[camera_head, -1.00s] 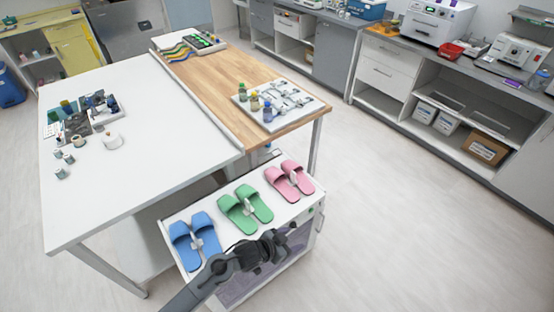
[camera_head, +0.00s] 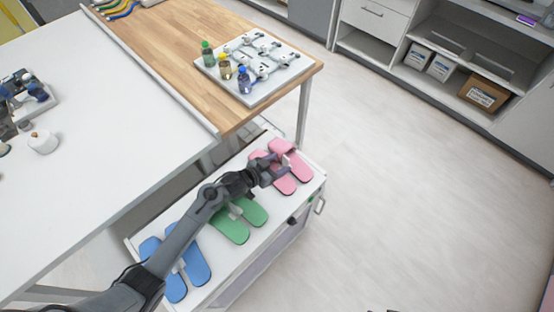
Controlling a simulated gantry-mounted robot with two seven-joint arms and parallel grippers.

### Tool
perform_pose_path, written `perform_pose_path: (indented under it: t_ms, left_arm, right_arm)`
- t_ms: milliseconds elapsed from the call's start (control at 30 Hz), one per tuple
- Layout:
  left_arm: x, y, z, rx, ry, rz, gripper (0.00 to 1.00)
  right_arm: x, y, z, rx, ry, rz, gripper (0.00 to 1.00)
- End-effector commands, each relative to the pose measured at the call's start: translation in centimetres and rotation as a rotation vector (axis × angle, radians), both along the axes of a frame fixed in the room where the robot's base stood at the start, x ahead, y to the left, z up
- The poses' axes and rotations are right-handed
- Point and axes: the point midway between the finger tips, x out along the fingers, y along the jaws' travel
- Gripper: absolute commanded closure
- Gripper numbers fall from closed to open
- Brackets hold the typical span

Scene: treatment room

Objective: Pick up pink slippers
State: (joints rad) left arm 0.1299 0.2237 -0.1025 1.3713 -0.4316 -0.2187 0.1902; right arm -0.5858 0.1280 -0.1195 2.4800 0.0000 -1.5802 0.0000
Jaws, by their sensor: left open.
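The pink slippers (camera_head: 301,171) lie side by side at the far right end of the white cart's top (camera_head: 262,243). A pale clip or tag sits between them. My left gripper (camera_head: 280,165) is open and reaches over the pink pair from the left, its fingers around the middle where the two slippers meet. Whether the fingers touch the slippers I cannot tell. The gripper hides part of the left pink slipper. My right gripper is not in view.
Green slippers (camera_head: 232,229) lie under my left forearm, and blue slippers (camera_head: 197,268) lie at the cart's near left end, partly hidden. The table (camera_head: 120,150) with a wooden section stands behind, holding a tray (camera_head: 262,92) with small bottles. Open floor lies right.

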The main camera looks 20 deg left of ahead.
Motion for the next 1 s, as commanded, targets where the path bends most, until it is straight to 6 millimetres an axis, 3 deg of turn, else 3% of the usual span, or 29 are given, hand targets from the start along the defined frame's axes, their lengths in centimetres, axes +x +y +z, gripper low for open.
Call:
perform_pose_path:
  t_ms: [400, 733, 1000]
  left_arm:
    - [4.2, -1.4, -1.4, -0.001, -0.002, 0.001, 0.36]
    - [4.6, -1.6, -1.5, 0.000, 0.000, 0.001, 0.36]
    - [4.6, -1.6, -1.5, 0.000, 0.000, 0.001, 0.76]
  right_arm:
    - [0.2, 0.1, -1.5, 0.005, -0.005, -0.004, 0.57]
    - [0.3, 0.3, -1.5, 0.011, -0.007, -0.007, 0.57]
    - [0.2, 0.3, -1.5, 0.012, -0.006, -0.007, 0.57]
